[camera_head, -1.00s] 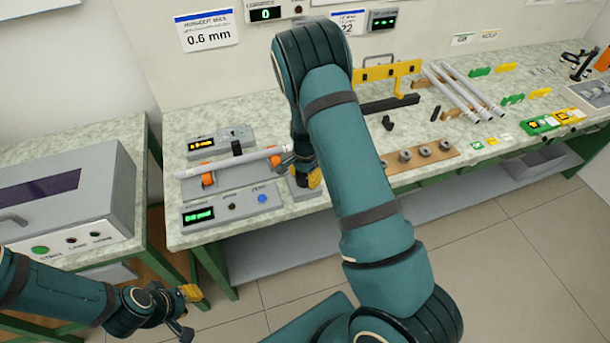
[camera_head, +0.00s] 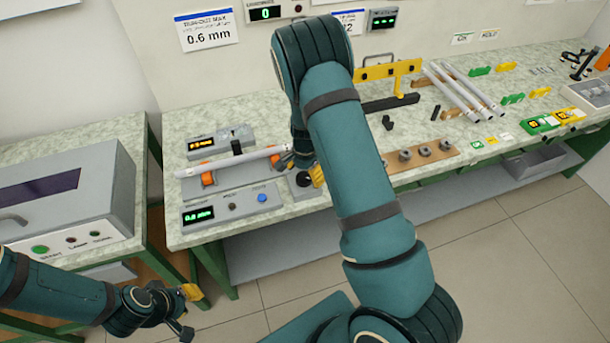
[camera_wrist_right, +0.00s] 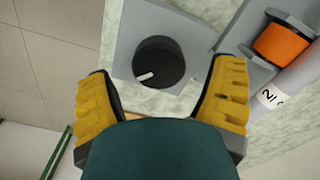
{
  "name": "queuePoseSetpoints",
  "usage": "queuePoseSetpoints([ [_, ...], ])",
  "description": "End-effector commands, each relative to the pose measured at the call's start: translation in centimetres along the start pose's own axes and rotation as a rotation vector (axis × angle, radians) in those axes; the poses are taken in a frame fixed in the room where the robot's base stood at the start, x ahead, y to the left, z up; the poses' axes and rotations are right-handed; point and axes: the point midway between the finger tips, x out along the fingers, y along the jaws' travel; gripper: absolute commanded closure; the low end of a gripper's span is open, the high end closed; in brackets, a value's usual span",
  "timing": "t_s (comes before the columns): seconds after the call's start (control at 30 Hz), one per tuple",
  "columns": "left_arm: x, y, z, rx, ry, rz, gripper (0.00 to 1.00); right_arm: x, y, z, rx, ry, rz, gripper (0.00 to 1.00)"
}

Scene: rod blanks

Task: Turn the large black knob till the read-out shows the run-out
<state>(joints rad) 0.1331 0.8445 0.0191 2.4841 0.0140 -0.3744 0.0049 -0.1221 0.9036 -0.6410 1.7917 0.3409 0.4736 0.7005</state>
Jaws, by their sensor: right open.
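The large black knob (camera_wrist_right: 158,63) sits on a grey plate in the right wrist view, its white pointer mark toward the lower left. It also shows in the head view (camera_head: 304,180), partly hidden by my right gripper. My right gripper (camera_wrist_right: 165,75) is open, its yellow fingers on either side of the knob, with no clear contact. The green read-out (camera_head: 198,215) on the bench box is lit; it appears to read 0.8 mm. A light rod (camera_head: 222,164) lies across orange rollers (camera_head: 207,179) beside the knob. My left gripper (camera_head: 188,312) is open and empty, low at the left.
An orange-lit display box (camera_head: 203,144) stands behind the rod. A wooden strip with several grey collars (camera_head: 424,152) lies right of my right arm. More rods (camera_head: 462,95) lie farther right. A grey cabinet (camera_head: 65,200) stands on the left bench.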

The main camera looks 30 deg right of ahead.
Motion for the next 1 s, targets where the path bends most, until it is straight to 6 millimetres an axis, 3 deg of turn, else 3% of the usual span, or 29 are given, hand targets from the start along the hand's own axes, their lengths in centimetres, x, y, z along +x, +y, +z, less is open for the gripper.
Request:
queuePoseSetpoints([
  [0.3,0.0,0.0,0.0,0.0,0.0,0.0,0.71,-6.4,-0.1,0.0,-0.002,0.001,-0.005,0.17],
  [0.5,0.0,0.0,0.0,0.0,0.0,0.0,0.71,-9.5,-0.1,0.1,-0.002,0.0,-0.003,0.17],
  [0.7,0.0,0.0,0.0,0.0,0.0,0.0,0.71,-10.9,0.0,0.0,0.001,-0.001,-0.001,0.17],
  [1.0,0.0,0.0,0.0,0.0,0.0,0.0,0.71,-11.0,0.0,0.0,0.001,-0.001,0.0,0.17],
])
